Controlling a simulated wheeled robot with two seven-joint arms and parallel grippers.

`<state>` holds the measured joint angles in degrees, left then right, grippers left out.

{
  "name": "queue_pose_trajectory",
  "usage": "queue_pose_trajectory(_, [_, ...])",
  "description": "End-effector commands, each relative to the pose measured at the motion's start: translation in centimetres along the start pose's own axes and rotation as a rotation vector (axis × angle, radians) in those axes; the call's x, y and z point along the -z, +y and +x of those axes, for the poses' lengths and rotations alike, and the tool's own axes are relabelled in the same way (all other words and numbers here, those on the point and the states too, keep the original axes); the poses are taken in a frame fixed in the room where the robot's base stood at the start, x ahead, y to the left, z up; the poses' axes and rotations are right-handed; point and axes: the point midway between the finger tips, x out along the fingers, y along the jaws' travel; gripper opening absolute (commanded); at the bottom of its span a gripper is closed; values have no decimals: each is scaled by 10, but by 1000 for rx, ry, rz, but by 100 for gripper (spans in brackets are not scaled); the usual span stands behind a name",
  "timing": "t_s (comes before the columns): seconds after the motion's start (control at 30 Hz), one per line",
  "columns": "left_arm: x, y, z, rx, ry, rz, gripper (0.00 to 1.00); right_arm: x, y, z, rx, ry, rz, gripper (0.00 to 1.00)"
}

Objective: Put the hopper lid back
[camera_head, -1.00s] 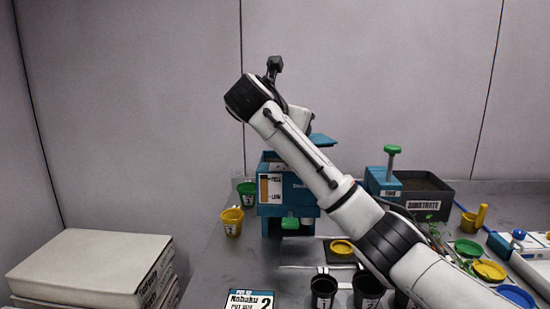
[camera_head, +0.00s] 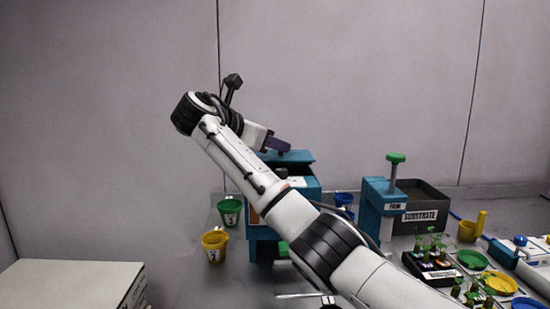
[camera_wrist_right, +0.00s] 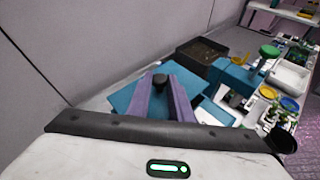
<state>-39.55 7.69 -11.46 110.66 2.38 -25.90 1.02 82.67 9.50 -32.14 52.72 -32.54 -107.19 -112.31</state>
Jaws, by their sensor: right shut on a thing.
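The blue hopper (camera_head: 312,190) stands on the bench, partly hidden behind my right arm. The flat blue lid (camera_head: 297,157) shows at the hopper's top, with its right edge past my fingers. I cannot tell whether it touches the rim. My right gripper (camera_head: 278,145) comes over from the upper left. In the right wrist view its purple fingers (camera_wrist_right: 162,98) are shut on the lid's black knob (camera_wrist_right: 160,80); the teal lid (camera_wrist_right: 130,97) spreads out below them. My left gripper is not in view.
Right of the hopper stand a blue press (camera_head: 372,205) with a green knob and a dark substrate box (camera_head: 430,197). Green (camera_head: 229,211) and yellow (camera_head: 214,247) cups stand to its left. Seedlings (camera_head: 430,245) and coloured dishes are at right; a white stack (camera_head: 65,285) is at lower left.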

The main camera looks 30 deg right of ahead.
Motion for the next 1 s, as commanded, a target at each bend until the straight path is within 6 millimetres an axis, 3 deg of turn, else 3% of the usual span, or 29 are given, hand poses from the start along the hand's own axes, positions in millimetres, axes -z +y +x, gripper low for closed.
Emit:
queue_pose_trajectory(0.2, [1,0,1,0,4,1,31,26,-5,11,0,0,-1,0])
queue_pose_trajectory(0.53, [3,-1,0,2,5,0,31,28,-5,12,1,0,-1,0])
queue_pose_trajectory(0.57, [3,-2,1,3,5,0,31,29,-5,12,1,1,-1,24])
queue_pose_trajectory(0.63, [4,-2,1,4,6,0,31,29,-5,12,1,1,-1,36])
queue_pose_trajectory(1.0, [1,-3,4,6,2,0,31,26,-5,10,0,1,0,38])
